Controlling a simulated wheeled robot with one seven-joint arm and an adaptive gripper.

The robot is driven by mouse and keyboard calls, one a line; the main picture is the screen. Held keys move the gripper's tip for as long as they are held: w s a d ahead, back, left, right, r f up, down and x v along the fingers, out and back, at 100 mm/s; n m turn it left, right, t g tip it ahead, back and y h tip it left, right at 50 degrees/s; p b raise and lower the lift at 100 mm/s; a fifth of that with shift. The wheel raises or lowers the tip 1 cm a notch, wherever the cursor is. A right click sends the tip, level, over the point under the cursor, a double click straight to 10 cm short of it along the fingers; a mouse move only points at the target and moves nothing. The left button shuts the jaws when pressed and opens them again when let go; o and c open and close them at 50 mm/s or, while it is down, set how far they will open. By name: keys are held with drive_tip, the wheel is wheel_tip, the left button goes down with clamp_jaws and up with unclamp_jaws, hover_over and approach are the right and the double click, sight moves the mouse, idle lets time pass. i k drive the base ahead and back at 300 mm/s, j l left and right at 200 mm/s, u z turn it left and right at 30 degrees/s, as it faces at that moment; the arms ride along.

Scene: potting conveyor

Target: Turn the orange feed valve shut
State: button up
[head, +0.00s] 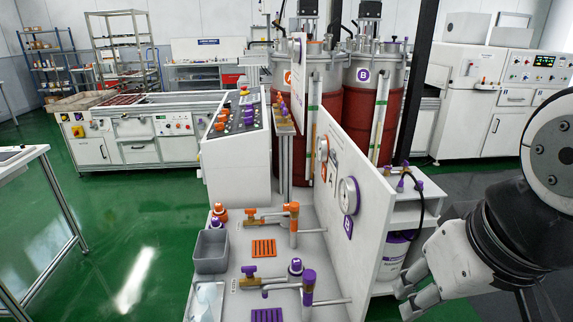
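The orange feed valve (251,213) sits on a grey pipe on the white bench, left of the upright panel. It has a brass body and an orange handle. The pipe runs right to an upright pipe with an orange cap (292,208). A similar valve with a purple handle (249,271) is nearer on the same bench. My gripper (402,299) is at the lower right, on the other side of the panel and well apart from the orange valve. Its fingers appear spread, with nothing seen between them.
The white upright panel (372,215) with gauges stands between my gripper and the valves. A grey bin (211,252), orange and purple slotted pads and a purple-capped post (308,281) are on the bench. A control console (238,150) and tanks stand behind. Green floor is clear at left.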

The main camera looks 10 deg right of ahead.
sight(251, 212)
drive_tip(key=i+j, duration=0.15)
drive_tip(key=j, duration=0.25)
drive_tip(key=i+j, duration=0.2)
drive_tip(key=j, duration=0.2)
drive_tip(key=i+j, duration=0.15)
drive_tip(key=j, duration=0.2)
